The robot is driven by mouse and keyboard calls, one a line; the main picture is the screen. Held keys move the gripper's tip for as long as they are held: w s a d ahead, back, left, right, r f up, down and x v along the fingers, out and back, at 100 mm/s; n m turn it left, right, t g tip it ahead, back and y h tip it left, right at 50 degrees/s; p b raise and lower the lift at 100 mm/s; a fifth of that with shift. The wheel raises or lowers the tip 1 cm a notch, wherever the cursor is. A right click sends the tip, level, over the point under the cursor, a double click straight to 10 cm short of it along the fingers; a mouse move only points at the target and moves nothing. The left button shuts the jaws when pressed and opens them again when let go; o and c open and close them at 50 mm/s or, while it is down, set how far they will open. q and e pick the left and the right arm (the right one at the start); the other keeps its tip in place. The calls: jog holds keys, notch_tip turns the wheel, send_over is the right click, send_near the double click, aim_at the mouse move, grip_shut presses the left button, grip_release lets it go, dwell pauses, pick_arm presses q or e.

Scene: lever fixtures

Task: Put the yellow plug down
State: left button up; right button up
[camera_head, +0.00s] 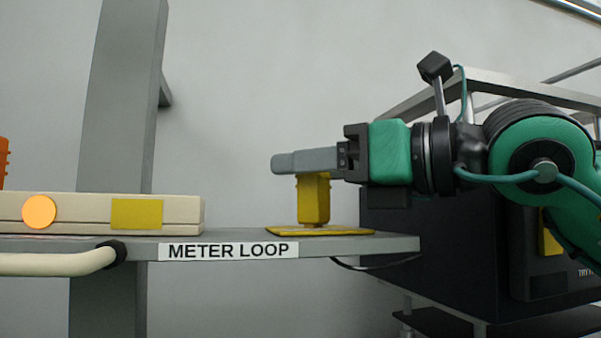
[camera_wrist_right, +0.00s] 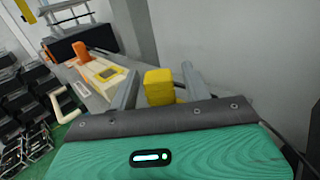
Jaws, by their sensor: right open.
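The yellow plug (camera_head: 314,202) stands upright on a flat yellow pad (camera_head: 350,231) near the right end of the grey shelf. My right gripper (camera_head: 280,163) reaches in level from the right, its fingers at the height of the plug's top. In the right wrist view the yellow plug (camera_wrist_right: 159,87) shows between the two spread fingers of my right gripper (camera_wrist_right: 160,70), with a gap on each side. The right gripper is open. The plug's foot is hidden in the wrist view. My left gripper is not in view.
The grey shelf (camera_head: 390,243) carries a "METER LOOP" label (camera_head: 229,250). A cream panel (camera_head: 90,203) with an orange disc (camera_head: 39,212) and yellow square (camera_head: 137,214) lies left. A grey post (camera_head: 122,100) rises behind it. A cream handle (camera_head: 60,263) juts out in front.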

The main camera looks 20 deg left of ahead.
jog(key=d+b, duration=0.1)
jog(key=d, duration=0.2)
jog(key=s+d+b, duration=0.1)
jog(key=d, duration=0.2)
jog(key=d+b, duration=0.1)
jog(key=d, duration=0.2)
jog(key=shift+s+f, duration=0.15)
jog(key=shift+s, duration=0.2)
jog(key=shift+s+d, duration=0.15)
jog(key=shift+d, duration=0.6)
